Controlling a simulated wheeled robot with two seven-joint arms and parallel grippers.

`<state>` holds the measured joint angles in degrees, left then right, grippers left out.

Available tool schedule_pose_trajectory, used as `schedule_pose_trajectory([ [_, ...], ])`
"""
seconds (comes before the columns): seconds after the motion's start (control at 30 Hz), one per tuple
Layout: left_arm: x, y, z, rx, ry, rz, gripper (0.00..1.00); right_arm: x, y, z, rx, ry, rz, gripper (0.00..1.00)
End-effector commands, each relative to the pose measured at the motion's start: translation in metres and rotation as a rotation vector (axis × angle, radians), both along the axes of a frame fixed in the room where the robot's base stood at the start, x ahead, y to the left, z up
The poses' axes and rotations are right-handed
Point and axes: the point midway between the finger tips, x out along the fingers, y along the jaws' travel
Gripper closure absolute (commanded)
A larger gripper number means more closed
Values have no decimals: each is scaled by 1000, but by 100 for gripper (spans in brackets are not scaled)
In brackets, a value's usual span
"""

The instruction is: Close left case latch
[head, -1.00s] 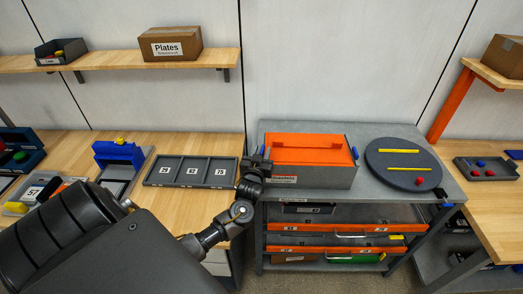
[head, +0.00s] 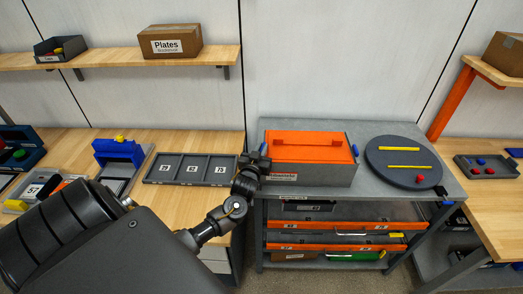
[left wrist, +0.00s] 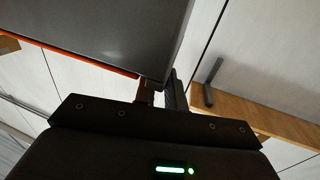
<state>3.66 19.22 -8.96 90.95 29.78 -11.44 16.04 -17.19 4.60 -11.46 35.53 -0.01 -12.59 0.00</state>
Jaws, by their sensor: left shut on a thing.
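The case (head: 308,177) is a grey box with an orange lid (head: 290,151), which lies down on it, on the grey bench. A blue latch (head: 354,151) shows on its right side. The left latch is mostly hidden by my gripper; only a bit of blue shows there. My left gripper (head: 256,162) is at the case's left side, shut on what seems to be the left latch. In the left wrist view my fingers (left wrist: 162,92) are beside the dark case wall (left wrist: 110,35). My right gripper is not in view.
A dark round turntable (head: 402,173) with yellow bars stands right of the case. A three-section tray (head: 190,184) lies on the wooden table to the left. Shelves with orange-edged trays (head: 340,246) are under the bench. The floor at front right is clear.

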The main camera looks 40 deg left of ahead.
Motion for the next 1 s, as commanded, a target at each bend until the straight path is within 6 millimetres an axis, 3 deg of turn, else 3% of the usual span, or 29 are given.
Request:
schedule_pose_trajectory([
  [0.57, 0, 2, -3, 6, 1, -496, 100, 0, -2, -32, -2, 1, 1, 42],
  [0.77, 0, 2, -5, 5, 0, -686, 100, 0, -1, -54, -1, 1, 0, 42],
  [1.0, 1, 2, -7, 4, -1, -912, 100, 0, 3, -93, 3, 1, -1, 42],
])
